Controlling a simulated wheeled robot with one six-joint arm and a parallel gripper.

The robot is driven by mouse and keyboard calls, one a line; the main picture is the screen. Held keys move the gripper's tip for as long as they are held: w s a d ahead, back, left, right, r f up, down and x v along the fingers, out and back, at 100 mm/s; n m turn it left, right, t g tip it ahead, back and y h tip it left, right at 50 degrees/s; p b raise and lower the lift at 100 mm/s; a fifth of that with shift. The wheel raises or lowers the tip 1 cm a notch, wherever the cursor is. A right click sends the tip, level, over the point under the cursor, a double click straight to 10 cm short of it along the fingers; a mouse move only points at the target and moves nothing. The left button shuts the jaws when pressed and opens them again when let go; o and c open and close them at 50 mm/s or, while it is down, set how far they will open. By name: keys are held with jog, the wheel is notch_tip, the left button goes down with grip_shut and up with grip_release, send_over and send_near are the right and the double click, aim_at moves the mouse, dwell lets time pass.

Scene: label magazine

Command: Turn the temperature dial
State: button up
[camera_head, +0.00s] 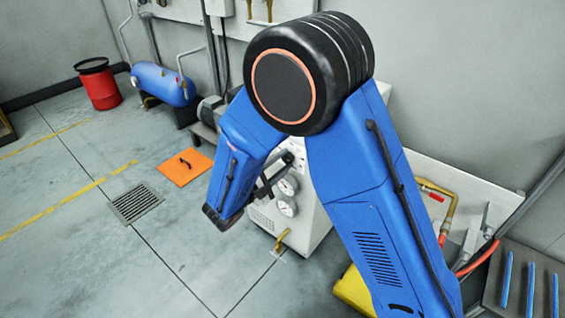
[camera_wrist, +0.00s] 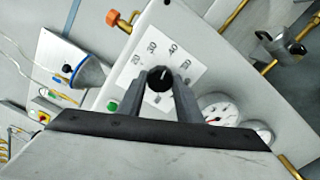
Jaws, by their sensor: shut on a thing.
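The temperature dial (camera_wrist: 160,73) is a round black knob with a pale pointer mark, on a white scale plate (camera_wrist: 188,70) with printed numbers. In the wrist view the pointer is toward the top of the picture, roughly toward the middle numbers. My gripper (camera_wrist: 161,84) has one grey finger on each side of the knob and is shut on it. In the head view my gripper (camera_head: 271,178) is at the front of a white cabinet (camera_head: 313,222); my blue arm hides much of the cabinet and the dial.
Two round gauges (camera_head: 287,186) are on the cabinet front, near my gripper. A brass tap (camera_head: 281,240) sticks out below them. A green button (camera_wrist: 112,106) is beside the scale plate. An orange mat (camera_head: 184,168) and a floor grate (camera_head: 136,203) lie on open floor to the left.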

jog(key=shift+m, duration=0.4)
jog(key=o, duration=1)
jog(key=shift+o, duration=0.2)
jog(key=v, duration=1.7)
jog(key=shift+s, duration=0.2)
jog(key=shift+a+f, duration=0.1)
jog(key=shift+a, duration=0.05)
